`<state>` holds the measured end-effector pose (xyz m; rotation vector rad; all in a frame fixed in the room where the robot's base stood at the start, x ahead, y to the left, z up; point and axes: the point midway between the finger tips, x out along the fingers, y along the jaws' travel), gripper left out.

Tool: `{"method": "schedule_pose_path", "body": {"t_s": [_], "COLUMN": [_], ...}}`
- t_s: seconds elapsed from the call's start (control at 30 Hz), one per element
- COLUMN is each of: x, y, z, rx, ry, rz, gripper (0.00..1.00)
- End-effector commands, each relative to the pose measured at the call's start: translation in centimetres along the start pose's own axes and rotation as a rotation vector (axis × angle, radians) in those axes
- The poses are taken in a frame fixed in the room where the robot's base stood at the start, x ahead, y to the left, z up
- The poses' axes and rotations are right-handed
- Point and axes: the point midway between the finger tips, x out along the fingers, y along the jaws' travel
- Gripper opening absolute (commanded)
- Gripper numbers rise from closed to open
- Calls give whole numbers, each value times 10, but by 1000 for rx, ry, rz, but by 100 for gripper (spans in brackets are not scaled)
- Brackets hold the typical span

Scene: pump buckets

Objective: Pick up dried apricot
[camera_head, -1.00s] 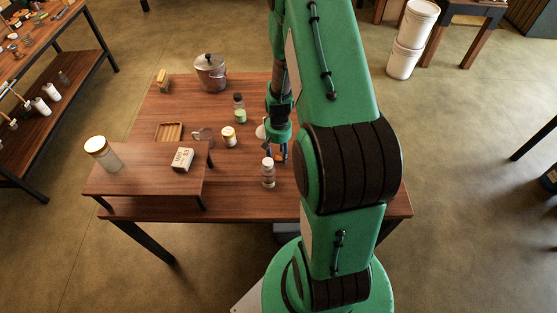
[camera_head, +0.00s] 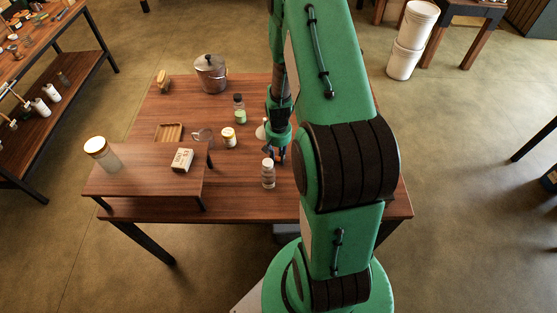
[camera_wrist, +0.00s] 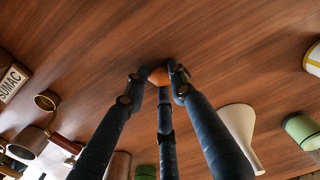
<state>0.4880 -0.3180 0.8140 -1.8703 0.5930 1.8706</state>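The dried apricot (camera_wrist: 158,76) is a small orange piece between my fingertips in the wrist view. My three-fingered gripper (camera_wrist: 157,74) is drawn in around it, with fingertips against its sides. I cannot tell whether the apricot still touches the wooden table. In the head view my gripper (camera_head: 275,155) is low over the table, just behind a small white-capped jar (camera_head: 268,174). The apricot is hidden there by the gripper.
A raised shelf (camera_head: 135,182) on the table's left holds a white-lidded jar (camera_head: 101,152) and a white box (camera_head: 182,160). Near my gripper stand a yellow-labelled jar (camera_head: 228,138), a green jar (camera_head: 240,115) and a white funnel-like object (camera_wrist: 238,125). A pot (camera_head: 210,74) stands farther back.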

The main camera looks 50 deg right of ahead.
Motion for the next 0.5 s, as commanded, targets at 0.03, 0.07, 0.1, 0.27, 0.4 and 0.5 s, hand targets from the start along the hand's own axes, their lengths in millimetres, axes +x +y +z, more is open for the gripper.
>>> {"method": "schedule_pose_path", "body": {"t_s": [0.03,0.07,0.1,0.27,0.4,0.5], "x": [0,0,0,0,-5,-13], "y": [0,0,0,0,0,0], "z": [0,0,0,0,0,-1], "rx": [0,0,0,0,0,0], "ry": [0,0,0,0,1,2], "rz": [0,0,0,0,0,0], "gripper": [14,14,14,14,14,14]}}
